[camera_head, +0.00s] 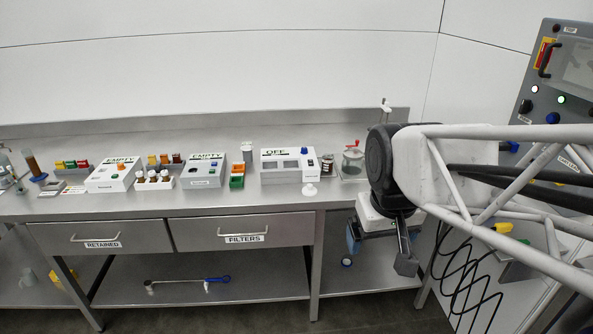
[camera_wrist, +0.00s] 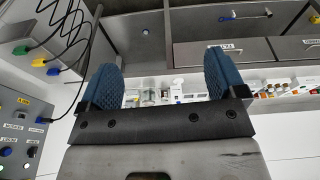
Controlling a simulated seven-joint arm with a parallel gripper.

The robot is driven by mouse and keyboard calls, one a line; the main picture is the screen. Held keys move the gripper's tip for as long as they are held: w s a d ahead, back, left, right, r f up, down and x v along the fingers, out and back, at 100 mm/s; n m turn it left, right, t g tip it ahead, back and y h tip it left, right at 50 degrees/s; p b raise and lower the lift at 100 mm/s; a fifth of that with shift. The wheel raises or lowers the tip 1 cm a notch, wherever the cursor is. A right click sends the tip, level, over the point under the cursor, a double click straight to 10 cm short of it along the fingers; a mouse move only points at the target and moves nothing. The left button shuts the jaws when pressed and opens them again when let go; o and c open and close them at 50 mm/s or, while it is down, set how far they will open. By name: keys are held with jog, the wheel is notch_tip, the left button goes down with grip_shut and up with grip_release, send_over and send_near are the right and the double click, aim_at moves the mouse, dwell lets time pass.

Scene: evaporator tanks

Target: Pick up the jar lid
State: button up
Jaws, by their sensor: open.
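A small white knobbed piece (camera_head: 310,189), which may be the jar lid, lies near the bench's front edge in the head view; I cannot be sure of it. Behind it stand a small jar with dark contents (camera_head: 327,165) and a glass vessel with a red top fitting (camera_head: 353,160). My gripper (camera_wrist: 160,62) is open and empty, its two blue-padded fingers wide apart in the wrist view. The wrist view shows the bench things small and partly hidden behind the gripper.
The steel bench (camera_head: 250,202) carries a white box marked OFF (camera_head: 288,166), two boxes marked EMPTY and vial racks. Two drawers (camera_head: 243,234) are shut below. A control panel (camera_head: 560,80) stands at right. Black cables (camera_head: 468,275) hang near my arm.

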jog(key=w+r+n, duration=0.1)
jog(key=w+n, duration=0.1)
jog(key=w, duration=1.3)
jog(key=n+g, duration=0.2)
jog(key=n, duration=0.4)
send_over(310, 185)
notch_tip(310, 185, down, 20)
jog(key=shift+s+a+r, duration=0.1)
jog(key=shift+s+r, duration=0.05)
jog(key=shift+r, duration=0.1)
jog(key=shift+w+f, duration=0.25)
jog(key=shift+f, duration=0.05)
jog(key=shift+f, duration=1.3)
jog(key=shift+w+f, duration=0.1)
jog(key=shift+f, duration=2.5)
